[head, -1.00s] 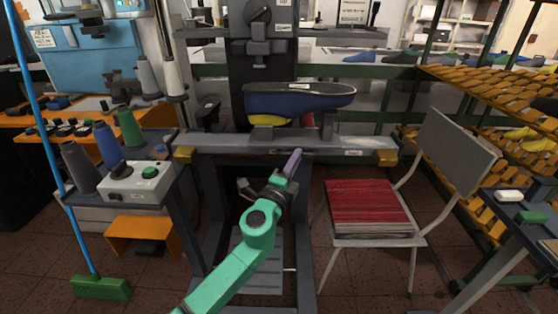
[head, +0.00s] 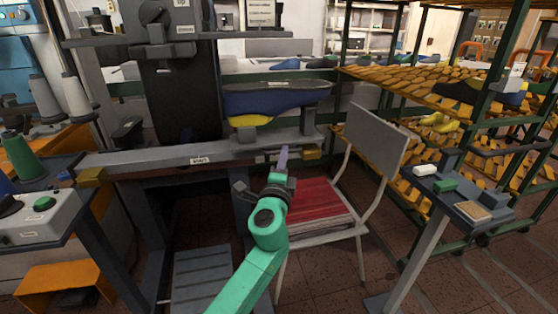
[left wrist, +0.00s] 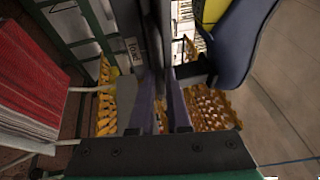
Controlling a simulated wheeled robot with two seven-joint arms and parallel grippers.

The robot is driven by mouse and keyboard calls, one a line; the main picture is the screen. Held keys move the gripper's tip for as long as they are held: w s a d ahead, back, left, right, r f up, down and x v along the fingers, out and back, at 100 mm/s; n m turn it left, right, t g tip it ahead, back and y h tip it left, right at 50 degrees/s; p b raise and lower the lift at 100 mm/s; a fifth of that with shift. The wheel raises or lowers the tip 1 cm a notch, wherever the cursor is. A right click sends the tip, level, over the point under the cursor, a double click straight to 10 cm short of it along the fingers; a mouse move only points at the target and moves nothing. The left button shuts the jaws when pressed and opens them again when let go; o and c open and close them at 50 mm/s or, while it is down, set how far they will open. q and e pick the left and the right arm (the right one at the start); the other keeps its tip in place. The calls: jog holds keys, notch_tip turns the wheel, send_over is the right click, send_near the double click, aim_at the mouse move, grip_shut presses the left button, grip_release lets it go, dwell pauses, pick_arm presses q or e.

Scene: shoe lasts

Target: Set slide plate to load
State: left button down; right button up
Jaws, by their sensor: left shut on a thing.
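The grey slide plate (head: 272,138) sits on the long grey rail (head: 150,158), toward its right end. It carries a dark blue shoe last (head: 280,99) on a yellow piece (head: 250,120). My left gripper (head: 283,158) is at the front of the plate, close to the rail's right end block (head: 312,153). It is shut on a dark upright part, seemingly the plate's handle, mostly hidden between the fingers (left wrist: 161,110). In the left wrist view a "load" label (left wrist: 131,50) shows just left of the fingers, and the last (left wrist: 240,45) is at the right. My right gripper is out of view.
A chair with a red seat (head: 320,207) stands just right of the arm. A small side table (head: 468,207) is further right, before racks of lasts (head: 430,90). A control box (head: 40,218) is at the left.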

pick_arm(q)
jog(key=shift+d, duration=0.15)
jog(key=c, duration=1.1)
grip_release()
jog(key=shift+o, duration=1.1)
jog(key=shift+d, duration=0.15)
jog(key=v, duration=1.4)
jog(key=shift+s, duration=0.2)
